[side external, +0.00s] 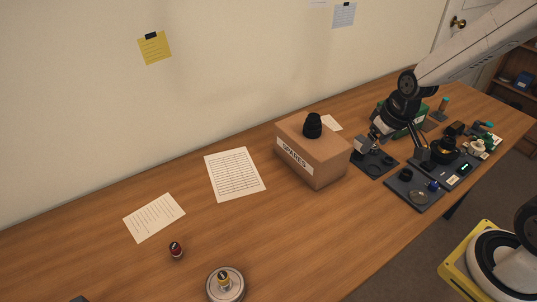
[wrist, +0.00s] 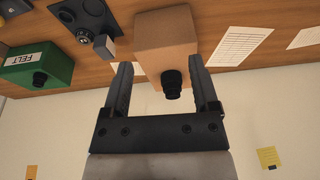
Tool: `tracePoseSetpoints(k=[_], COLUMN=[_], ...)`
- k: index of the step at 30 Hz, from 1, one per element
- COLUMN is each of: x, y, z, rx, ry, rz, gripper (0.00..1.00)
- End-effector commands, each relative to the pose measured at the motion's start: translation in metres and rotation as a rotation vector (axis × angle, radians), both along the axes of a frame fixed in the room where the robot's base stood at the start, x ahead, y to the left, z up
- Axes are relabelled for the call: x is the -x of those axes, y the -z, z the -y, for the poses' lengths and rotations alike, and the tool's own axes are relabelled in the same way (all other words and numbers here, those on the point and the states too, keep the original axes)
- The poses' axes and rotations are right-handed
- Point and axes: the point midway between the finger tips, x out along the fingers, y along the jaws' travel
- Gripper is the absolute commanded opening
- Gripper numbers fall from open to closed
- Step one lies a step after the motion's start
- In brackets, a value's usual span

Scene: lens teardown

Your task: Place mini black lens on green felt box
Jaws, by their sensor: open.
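The green felt box (wrist: 60,63), labelled FELT, is at the left of the wrist view. A small black lens (wrist: 39,79) is on it, apart from my gripper. In the side external view the green box (side external: 383,107) is partly behind my arm, and its lens cannot be made out. Another black lens (side external: 312,126) stands on the cardboard SPARES box (side external: 318,162); it also shows in the wrist view (wrist: 171,84). My gripper (side external: 398,138) is open and empty. In the wrist view the fingers (wrist: 160,66) frame the SPARES lens, without visible contact.
Dark trays (side external: 428,197) with round parts and a small grey block (side external: 361,145) lie near my gripper. More bottles and parts crowd the right end. Paper sheets (side external: 235,174), a red-black part (side external: 176,249) and a round metal dish (side external: 225,289) lie left. Wood between them is clear.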

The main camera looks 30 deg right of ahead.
Motion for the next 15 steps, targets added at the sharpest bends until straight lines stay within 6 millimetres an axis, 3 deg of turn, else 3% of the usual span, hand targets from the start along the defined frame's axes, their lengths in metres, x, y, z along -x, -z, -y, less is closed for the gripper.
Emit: tracePoseSetpoints(k=[1,6,15], x=[0.014,0.047,0.059], y=[0.001,0.006,0.008], z=[-0.015,-0.039,-0.046], rx=[0.004,0.012,0.014], ry=[-0.023,-0.049,-0.055], rz=[-0.007,-0.028,-0.035], gripper=[0.77,0.77,0.77])
